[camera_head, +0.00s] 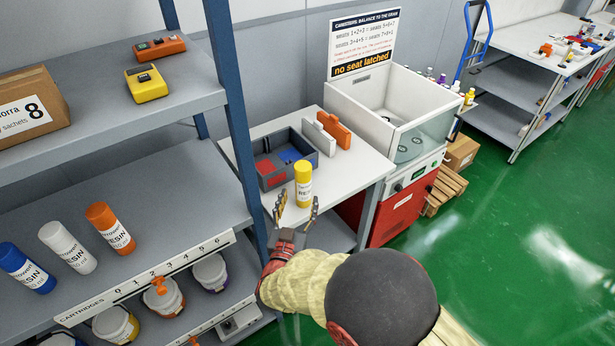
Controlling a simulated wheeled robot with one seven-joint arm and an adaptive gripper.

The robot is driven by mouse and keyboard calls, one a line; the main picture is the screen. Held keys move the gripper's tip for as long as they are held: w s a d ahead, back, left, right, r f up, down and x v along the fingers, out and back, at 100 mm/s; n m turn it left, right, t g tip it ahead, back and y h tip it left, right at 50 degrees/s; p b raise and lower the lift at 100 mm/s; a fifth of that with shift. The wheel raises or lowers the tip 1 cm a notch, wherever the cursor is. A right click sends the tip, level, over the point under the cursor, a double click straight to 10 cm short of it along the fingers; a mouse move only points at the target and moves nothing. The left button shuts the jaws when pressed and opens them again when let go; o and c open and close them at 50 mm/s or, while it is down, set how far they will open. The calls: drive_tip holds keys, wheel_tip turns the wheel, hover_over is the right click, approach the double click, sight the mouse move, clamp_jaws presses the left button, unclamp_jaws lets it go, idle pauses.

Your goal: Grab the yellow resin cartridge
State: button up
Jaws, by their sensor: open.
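The yellow resin cartridge (303,184) stands upright on the white table (350,178), near its front edge and beside the grey divided bin. It has a white label with dark print. My gripper (295,205) is open, with its two fingers apart and pointing up the picture toward the cartridge. The cartridge shows just above and between the fingertips. I cannot tell whether a finger touches it. My arm comes in from the lower right.
A shelf rack (228,100) with a blue post stands close on the left, holding blue, white and orange cartridges (110,228). On the table are the grey bin (268,178), an orange block (335,131) and a grey one. A white and red machine (395,212) stands right. Green floor is free.

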sight(301, 187)
drive_tip(key=shift+w+d, duration=0.15)
drive_tip(key=shift+w, duration=0.8)
drive_tip(key=shift+w+d+b, duration=0.15)
drive_tip(key=shift+w+b, duration=0.35)
drive_tip(key=shift+w, duration=0.55)
drive_tip(key=shift+w+d+b, duration=0.2)
drive_tip(key=shift+w+b, duration=0.3)
drive_tip(key=shift+w, duration=0.55)
drive_tip(key=shift+w+d+b, duration=0.15)
drive_tip(key=shift+w+b, duration=0.35)
drive_tip(key=shift+w, duration=0.55)
drive_tip(key=shift+r, duration=0.1)
drive_tip(key=c, duration=0.3)
clamp_jaws()
